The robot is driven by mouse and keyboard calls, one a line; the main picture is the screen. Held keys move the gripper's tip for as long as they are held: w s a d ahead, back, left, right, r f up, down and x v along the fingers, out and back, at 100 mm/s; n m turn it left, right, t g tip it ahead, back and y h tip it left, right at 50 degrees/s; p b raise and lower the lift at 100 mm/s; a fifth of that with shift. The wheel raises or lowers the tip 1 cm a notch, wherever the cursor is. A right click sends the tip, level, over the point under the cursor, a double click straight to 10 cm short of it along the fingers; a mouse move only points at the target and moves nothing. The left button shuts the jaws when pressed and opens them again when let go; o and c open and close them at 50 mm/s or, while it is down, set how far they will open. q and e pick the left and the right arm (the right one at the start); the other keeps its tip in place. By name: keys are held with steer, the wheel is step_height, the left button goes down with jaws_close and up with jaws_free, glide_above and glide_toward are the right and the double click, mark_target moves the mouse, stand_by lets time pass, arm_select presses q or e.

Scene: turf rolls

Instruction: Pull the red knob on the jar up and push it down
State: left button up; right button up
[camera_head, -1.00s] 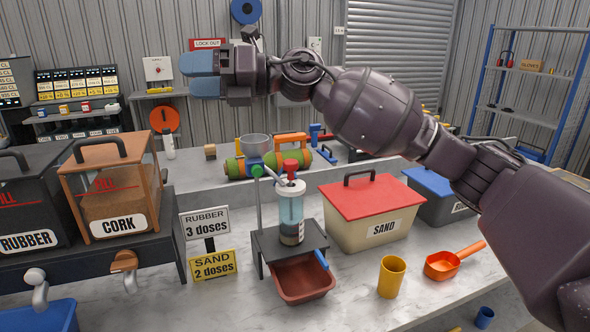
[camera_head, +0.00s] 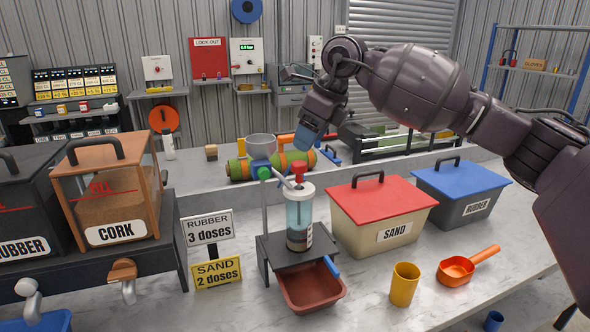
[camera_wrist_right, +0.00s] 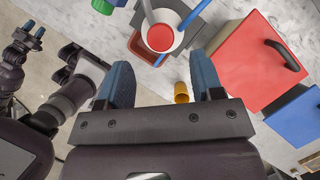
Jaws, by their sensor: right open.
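The jar (camera_head: 299,218) is a clear cylinder with a white lid and dark contents, upright on a small black stand (camera_head: 270,251). Its red knob (camera_head: 298,170) sits on top, and shows from above as a red disc (camera_wrist_right: 160,38) in the right wrist view. My right gripper (camera_head: 308,137) points down just above the knob, apart from it. In the wrist view its two blue fingers (camera_wrist_right: 163,76) are spread with nothing between them. My left gripper (camera_wrist_right: 34,34) shows small at the left edge of the wrist view, and its opening is unclear.
A red tray (camera_head: 311,288) sits below the stand's front. A grey funnel (camera_head: 261,146) and green-orange machine (camera_head: 272,165) stand behind the jar. The SAND box (camera_head: 381,213) is close on the right, with a yellow cup (camera_head: 404,284) in front. Dose signs (camera_head: 216,272) stand left.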

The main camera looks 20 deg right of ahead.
mark_target(298, 162)
steer(key=x, duration=0.8)
steer(key=shift+b, duration=0.4)
arm_select(q)
steer(key=shift+w+d, duration=0.1)
steer(key=shift+w, duration=0.4)
arm_select(e)
steer(key=shift+w+a+f, duration=0.2)
steer(key=shift+f, duration=0.3)
arm_select(q)
steer(key=shift+s+f, duration=0.1)
arm_select(e)
steer(key=shift+c, duration=0.2)
jaws_close()
step_height(298, 162, up, 6)
steer(key=p, duration=0.2)
steer(key=shift+f+p, duration=0.2)
steer(key=shift+p, duration=0.1)
steer(key=shift+r, duration=0.15)
steer(key=shift+c, duration=1.1)
jaws_free()
arm_select(q)
steer(key=shift+s+r, duration=0.4)
steer(key=shift+r, duration=0.35)
arm_select(e)
steer(key=shift+o, duration=1.3)
